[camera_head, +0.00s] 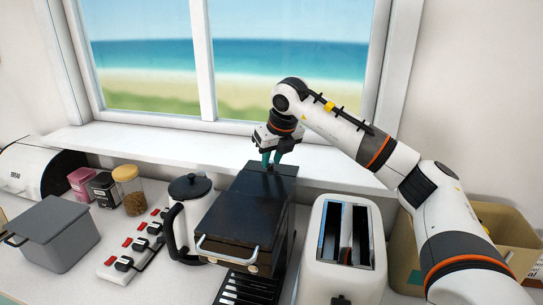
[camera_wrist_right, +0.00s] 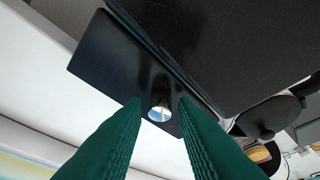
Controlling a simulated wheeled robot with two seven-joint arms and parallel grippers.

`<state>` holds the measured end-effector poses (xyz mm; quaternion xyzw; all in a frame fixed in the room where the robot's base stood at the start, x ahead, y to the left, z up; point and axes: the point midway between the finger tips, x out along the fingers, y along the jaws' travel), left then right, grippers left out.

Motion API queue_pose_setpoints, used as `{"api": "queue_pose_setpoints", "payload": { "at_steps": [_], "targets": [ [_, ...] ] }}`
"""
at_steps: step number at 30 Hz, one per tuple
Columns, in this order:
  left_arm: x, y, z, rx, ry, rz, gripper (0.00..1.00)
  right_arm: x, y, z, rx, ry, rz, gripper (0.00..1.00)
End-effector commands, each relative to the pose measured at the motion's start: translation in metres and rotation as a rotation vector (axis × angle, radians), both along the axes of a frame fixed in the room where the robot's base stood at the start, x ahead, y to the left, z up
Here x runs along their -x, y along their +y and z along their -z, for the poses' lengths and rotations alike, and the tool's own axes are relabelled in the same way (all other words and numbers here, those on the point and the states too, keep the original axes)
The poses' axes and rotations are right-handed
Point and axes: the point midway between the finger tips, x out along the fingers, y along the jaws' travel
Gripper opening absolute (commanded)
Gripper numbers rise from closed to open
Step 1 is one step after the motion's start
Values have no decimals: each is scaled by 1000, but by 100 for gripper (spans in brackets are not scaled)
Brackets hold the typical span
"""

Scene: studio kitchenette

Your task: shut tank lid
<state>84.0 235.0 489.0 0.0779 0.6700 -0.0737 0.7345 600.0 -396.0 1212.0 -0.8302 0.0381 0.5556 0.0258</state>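The black coffee machine (camera_head: 240,222) stands mid-counter with a metal handle at its front. The dark tank lid (camera_head: 285,171) is at its rear by the window sill. It looks roughly level with the machine top, but I cannot tell whether it is fully closed. In the right wrist view, the lid (camera_wrist_right: 105,58) is a black panel with a small shiny knob (camera_wrist_right: 159,113). My right gripper (camera_head: 271,165) points down over the lid. Its green fingers (camera_wrist_right: 160,103) are apart, on either side of the knob, with gaps visible. My left gripper is not in view.
A white toaster (camera_head: 313,277) stands right of the machine, under my right arm. A white kettle (camera_head: 191,205) stands close on the left. A power strip (camera_head: 117,272), jars, and a grey bin (camera_head: 68,252) lie farther left. A tan box (camera_head: 503,222) is at right.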

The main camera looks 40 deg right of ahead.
Motion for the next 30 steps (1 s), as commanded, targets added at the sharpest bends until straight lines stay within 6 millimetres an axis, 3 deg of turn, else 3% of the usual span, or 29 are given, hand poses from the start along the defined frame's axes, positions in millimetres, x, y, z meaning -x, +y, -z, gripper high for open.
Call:
{"api": "queue_pose_setpoints", "payload": {
  "at_steps": [11,16,25,30],
  "targets": [
    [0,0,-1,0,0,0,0,-2,0,6,0,-1,-1,25],
    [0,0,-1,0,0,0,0,-2,0,6,0,-1,-1,0],
    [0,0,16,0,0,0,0,-1,2,12,48,-41,-2,0],
    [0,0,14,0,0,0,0,-1,2,8,58,-49,-1,0]
  ]
}}
